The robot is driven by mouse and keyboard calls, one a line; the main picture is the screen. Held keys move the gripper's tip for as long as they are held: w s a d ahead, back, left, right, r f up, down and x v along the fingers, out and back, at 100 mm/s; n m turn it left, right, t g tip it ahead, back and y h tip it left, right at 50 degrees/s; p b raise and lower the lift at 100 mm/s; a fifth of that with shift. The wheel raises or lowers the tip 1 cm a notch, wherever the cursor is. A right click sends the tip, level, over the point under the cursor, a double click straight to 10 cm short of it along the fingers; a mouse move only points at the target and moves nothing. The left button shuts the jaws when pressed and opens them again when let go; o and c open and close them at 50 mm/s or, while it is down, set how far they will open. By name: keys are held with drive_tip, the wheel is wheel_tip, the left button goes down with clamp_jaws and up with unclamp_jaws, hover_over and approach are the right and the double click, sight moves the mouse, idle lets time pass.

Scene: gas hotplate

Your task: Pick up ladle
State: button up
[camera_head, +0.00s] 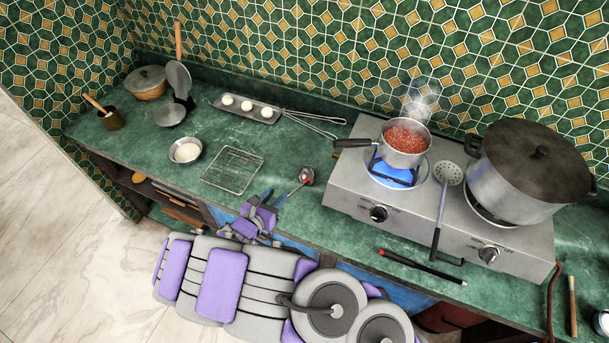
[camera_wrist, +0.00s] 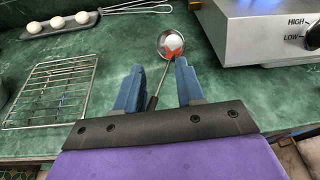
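The ladle (camera_head: 307,175) lies on the green counter left of the hotplate, with a round metal bowl and red sauce on it. Its bowl also shows in the wrist view (camera_wrist: 171,43), beyond my fingertips. Its thin handle runs back toward me, between my two blue fingers. My gripper (camera_head: 274,197) is at the counter's front edge, over the handle. In the wrist view my gripper (camera_wrist: 159,66) is open, with a gap on each side of the handle. The handle's lower end is hidden behind my gripper's black plate. I cannot tell the height of my fingers above the counter.
A wire rack (camera_head: 233,169) lies just left of my gripper. The gas hotplate (camera_head: 344,190) stands to the right, with a steaming saucepan (camera_head: 404,158) of red sauce over a blue flame, a skimmer (camera_head: 449,174) and a big lidded pot (camera_head: 520,190).

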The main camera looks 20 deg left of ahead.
drive_tip(key=s+d+n+p, duration=0.1)
drive_tip(key=s+d+n, duration=0.15)
drive_tip(key=d, duration=0.25)
approach(315, 175)
drive_tip(key=shift+w+d+f+g+y+b, duration=0.15)
drive_tip(key=shift+w+d+g+b, duration=0.1)
drive_tip(key=shift+w, duration=0.15)
drive_tip(key=shift+w+d+g+y+b, duration=0.1)
drive_tip(key=shift+w+g+y+b, duration=0.1)
drive_tip(key=shift+w, duration=0.25)
drive_tip(key=shift+w+a+f+n, duration=0.25)
drive_tip(key=shift+w+f, duration=0.1)
drive_tip(key=shift+w, duration=0.25)
drive_tip(key=x, duration=0.3)
drive_tip(key=shift+f, duration=0.2)
drive_tip(key=shift+w+d, duration=0.25)
drive_tip(key=shift+w, duration=0.2)
drive_tip(key=shift+c, duration=0.3)
